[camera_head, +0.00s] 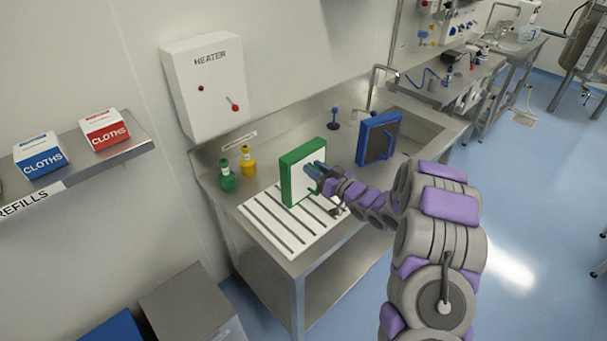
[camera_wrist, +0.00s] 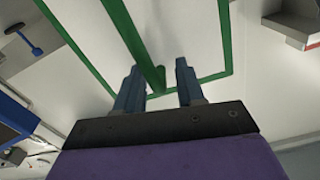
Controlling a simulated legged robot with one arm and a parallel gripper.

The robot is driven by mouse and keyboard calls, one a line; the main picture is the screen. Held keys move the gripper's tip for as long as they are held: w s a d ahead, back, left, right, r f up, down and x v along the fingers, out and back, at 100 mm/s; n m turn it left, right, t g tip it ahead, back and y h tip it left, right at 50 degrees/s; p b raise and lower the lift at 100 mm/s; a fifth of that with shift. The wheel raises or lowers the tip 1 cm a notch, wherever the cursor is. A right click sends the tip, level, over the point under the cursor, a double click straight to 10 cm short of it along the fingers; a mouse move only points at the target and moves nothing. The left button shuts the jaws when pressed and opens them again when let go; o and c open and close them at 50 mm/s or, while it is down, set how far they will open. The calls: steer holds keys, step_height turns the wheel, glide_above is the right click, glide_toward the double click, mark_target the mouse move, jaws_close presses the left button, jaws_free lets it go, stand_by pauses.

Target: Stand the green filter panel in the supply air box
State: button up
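The green filter panel (camera_head: 291,183), a white sheet in a green frame, stands upright on the slotted white drainer of the steel counter. My gripper (camera_head: 318,173) is at its right-hand face. In the wrist view, the panel's white face (camera_wrist: 195,40) fills the middle, and a green bar like a handle (camera_wrist: 137,45) runs towards the camera. The two blue fingers of my gripper (camera_wrist: 158,85) are apart, one on each side of the bar's near end, with gaps showing. I cannot pick out the supply air box in either view.
A blue-framed dark panel (camera_head: 378,140) stands by the sink. Green (camera_head: 227,177) and yellow (camera_head: 248,161) bottles stand at the counter's back left. The slotted drainer (camera_head: 270,222) is clear in front. A heater box (camera_head: 205,85) hangs above; a shelf with cloth boxes (camera_head: 41,155) is at left.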

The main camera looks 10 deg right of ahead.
steer(key=shift+d, duration=0.1)
jaws_close()
stand_by(0.6)
